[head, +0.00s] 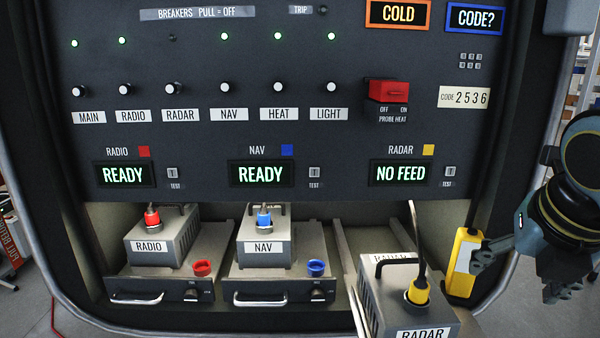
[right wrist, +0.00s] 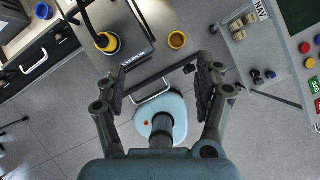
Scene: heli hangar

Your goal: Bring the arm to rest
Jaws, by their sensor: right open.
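My right gripper (head: 518,272) is at the right edge of the head view, in front of the panel and to the right of the RADAR box (head: 375,310). Its jaws are open. In the right wrist view the two fingers of this gripper (right wrist: 158,85) stand wide apart with nothing held between them, above the front edge of the RADAR tray. The yellow plug (head: 418,290) sits on top of the RADAR box with its cable rising; the plug also shows in the wrist view (right wrist: 107,42). My left gripper is not in view.
The RADIO box (head: 165,250) and NAV box (head: 285,245) sit on trays under the panel. RADAR reads NO FEED (head: 400,173). A yellow case (head: 462,262) stands close to the right gripper. A grey surface with several coloured parts (right wrist: 285,60) lies right in the wrist view.

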